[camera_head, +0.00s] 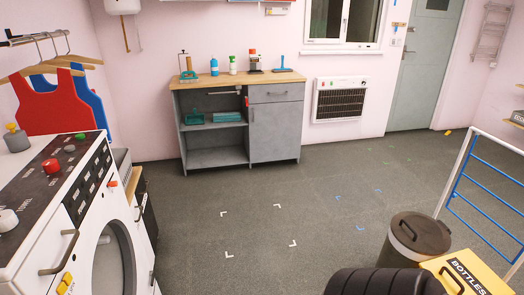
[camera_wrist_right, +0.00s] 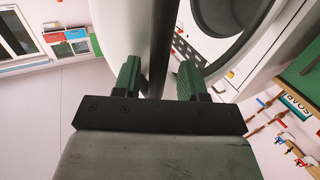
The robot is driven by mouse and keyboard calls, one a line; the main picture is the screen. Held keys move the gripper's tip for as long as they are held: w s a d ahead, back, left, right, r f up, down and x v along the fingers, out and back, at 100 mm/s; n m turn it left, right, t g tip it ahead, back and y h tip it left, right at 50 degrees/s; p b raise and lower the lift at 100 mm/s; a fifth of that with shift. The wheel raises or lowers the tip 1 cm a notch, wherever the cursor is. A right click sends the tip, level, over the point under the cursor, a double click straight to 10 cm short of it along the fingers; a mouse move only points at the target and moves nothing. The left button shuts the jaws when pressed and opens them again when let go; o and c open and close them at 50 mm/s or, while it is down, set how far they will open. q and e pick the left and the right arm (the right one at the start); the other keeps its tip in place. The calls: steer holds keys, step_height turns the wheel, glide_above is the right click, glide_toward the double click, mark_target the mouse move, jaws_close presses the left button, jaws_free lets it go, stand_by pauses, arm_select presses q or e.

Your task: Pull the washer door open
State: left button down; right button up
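The white washer (camera_head: 120,190) stands at the left edge of the head view, with knobs on its sloped dark panel. Its round door (camera_head: 101,236) is on the front, partly cut off by the frame's lower edge. In the right wrist view a dark round opening (camera_wrist_right: 218,14) shows at the upper right. My right gripper (camera_wrist_right: 160,80), with green fingers, is open. A dark upright bar (camera_wrist_right: 160,40) beside a white curved panel (camera_wrist_right: 115,25) reaches down between the fingers. I cannot tell whether they touch it or how far the door is open. My left gripper is not in view.
A grey cabinet (camera_head: 275,133) with bottles on top stands at the back wall. A dark lidded bin (camera_head: 405,255) and a yellow BOTTLES box (camera_head: 440,266) stand at the lower right, near a blue-and-white rail (camera_head: 490,172). The middle floor (camera_head: 260,215) is clear.

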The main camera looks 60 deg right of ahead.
steer(key=shift+s, duration=0.1)
steer(key=b+v, duration=0.1)
steer(key=v, duration=0.9)
steer(key=shift+s, duration=0.35)
steer(key=shift+a, duration=0.1)
steer(key=w+a+f+n+g+y, duration=0.1)
steer(key=a+f+g+y, duration=0.2)
steer(key=f, duration=0.5)
steer(key=w+a+f+n+g+y, duration=0.1)
steer(key=a+f+n+g+y, duration=0.15)
steer(key=f, duration=0.45)
steer(key=s+d+f+n+g+p, duration=0.1)
steer(key=s+d+f+g, duration=0.3)
steer(key=s+f+g, duration=0.4)
step_height(320, 180, down, 2)
steer(key=shift+d+f+n+g, duration=0.15)
steer(key=shift+d+n+g, duration=0.1)
steer(key=shift+n+g, duration=0.8)
